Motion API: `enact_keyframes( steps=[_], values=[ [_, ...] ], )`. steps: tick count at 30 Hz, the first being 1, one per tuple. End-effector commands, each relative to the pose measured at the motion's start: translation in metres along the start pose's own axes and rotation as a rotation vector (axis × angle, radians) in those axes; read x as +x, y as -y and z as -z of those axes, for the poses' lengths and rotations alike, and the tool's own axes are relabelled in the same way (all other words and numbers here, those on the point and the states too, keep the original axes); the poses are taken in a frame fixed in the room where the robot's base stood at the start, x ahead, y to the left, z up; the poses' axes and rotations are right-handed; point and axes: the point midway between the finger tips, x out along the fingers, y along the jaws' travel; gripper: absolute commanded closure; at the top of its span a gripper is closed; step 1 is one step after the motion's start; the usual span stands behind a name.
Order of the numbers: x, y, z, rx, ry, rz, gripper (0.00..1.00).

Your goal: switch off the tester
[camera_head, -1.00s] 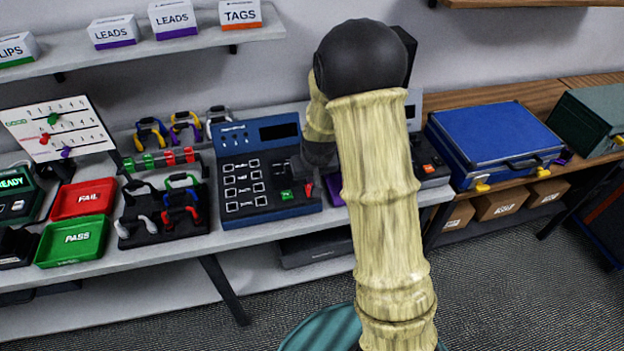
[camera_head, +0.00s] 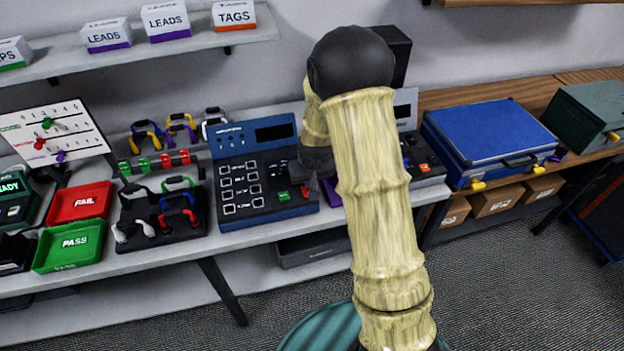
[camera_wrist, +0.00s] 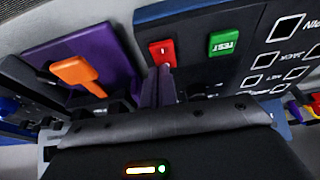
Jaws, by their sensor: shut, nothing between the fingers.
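The tester (camera_head: 226,206) is a dark blue box with a screen and a grid of square keys on the bench. In the wrist view its panel (camera_wrist: 196,22) shows a red switch (camera_wrist: 162,52) and a green TEST button (camera_wrist: 223,42) side by side. My gripper (camera_wrist: 160,72) is shut and empty, its fingertips right at the near edge of the red switch. I cannot tell whether they touch it. In the head view my arm hides part of the tester's right side. The switch's on or off position is not clear.
Right of the tester is a purple unit with an orange part (camera_wrist: 75,70), close to my gripper. A blue case (camera_head: 490,135) stands farther right. A cable rack (camera_head: 165,235), a red FAIL tray (camera_head: 80,203) and a green PASS tray (camera_head: 70,247) lie left.

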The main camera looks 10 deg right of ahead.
Motion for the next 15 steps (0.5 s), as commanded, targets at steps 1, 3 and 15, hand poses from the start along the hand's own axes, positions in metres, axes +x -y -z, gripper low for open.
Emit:
enact_keyframes(
  steps=[1, 3, 15],
  values=[
    [0.000, 0.002, 0.000, -0.004, 0.000, 0.001, 1.00],
    [0.000, 0.003, -0.001, -0.006, 0.000, 0.002, 1.00],
    [-0.004, 0.001, -0.015, -0.002, 0.002, 0.001, 1.00]
  ],
)
